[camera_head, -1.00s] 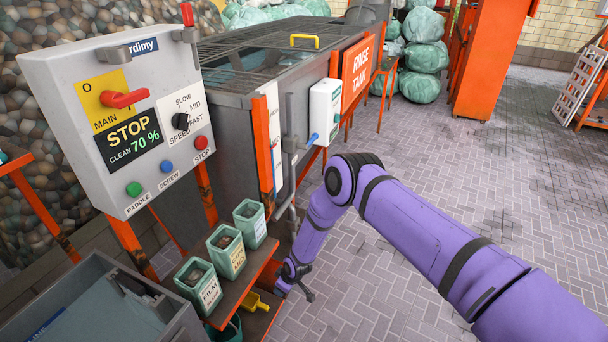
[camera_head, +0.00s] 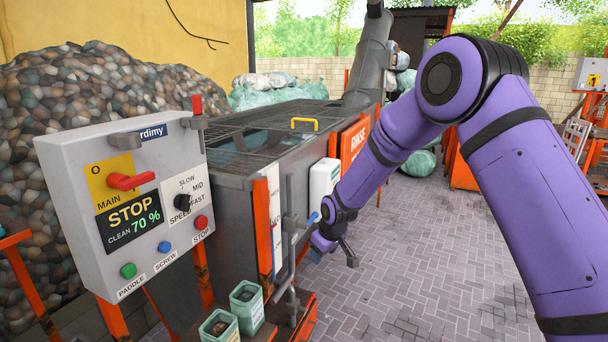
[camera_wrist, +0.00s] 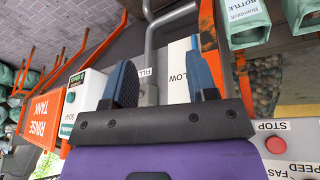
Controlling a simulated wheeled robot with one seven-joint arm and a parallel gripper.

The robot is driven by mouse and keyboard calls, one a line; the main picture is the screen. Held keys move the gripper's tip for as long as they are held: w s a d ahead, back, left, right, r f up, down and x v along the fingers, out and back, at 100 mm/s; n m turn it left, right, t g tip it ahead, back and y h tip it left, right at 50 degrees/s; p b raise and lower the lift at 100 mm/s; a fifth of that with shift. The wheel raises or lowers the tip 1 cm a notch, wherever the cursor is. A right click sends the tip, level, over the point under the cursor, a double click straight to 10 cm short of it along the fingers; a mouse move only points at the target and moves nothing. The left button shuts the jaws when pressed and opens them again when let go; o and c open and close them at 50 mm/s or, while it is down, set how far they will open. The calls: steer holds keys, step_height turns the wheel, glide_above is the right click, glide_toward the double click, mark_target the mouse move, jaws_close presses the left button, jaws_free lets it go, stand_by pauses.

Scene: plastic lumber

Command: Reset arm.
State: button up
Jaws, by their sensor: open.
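My purple arm reaches in from the right in the head view, bent at a high elbow. My gripper (camera_head: 335,252) hangs at its end, in front of the rinse tank's right side near the white soap box (camera_head: 322,184). In the wrist view my gripper (camera_wrist: 160,85) shows two blue fingers standing well apart. It is open, with nothing between the fingers. A grey pipe (camera_wrist: 150,50) and white panels lie beyond them.
The control box (camera_head: 133,215) with its red switch and buttons stands at left. The rinse tank (camera_head: 232,150) is behind it. Small green bins (camera_head: 246,303) stand on an orange shelf below. Paved floor (camera_head: 420,270) is free at right.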

steer(key=s+d+r+m, duration=0.1)
steer(key=s+d+r, duration=0.4)
steer(key=r, duration=0.3)
steer(key=s+d+r+m+t+h, duration=0.1)
steer(key=s+d+r+m, duration=0.1)
steer(key=s+d+r, duration=0.5)
steer(key=s+d+r+m, duration=0.1)
steer(key=s+d+r, duration=0.15)
steer(key=r, duration=0.75)
steer(key=s+d+r+m, duration=0.1)
steer(key=s+d+r, duration=0.1)
steer(key=s, duration=0.7)
steer(key=s+d+r+m, duration=0.2)
steer(key=s+d, duration=0.3)
steer(key=s, duration=0.4)
steer(key=s+d+r+m+h, duration=0.1)
steer(key=s+d+r, duration=0.1)
steer(key=s, duration=0.7)
steer(key=shift+s+d+r+m+t, duration=0.2)
steer(key=shift+s+d+m+t, duration=0.2)
steer(key=shift+d, duration=0.3)
steer(key=shift+w, duration=0.1)
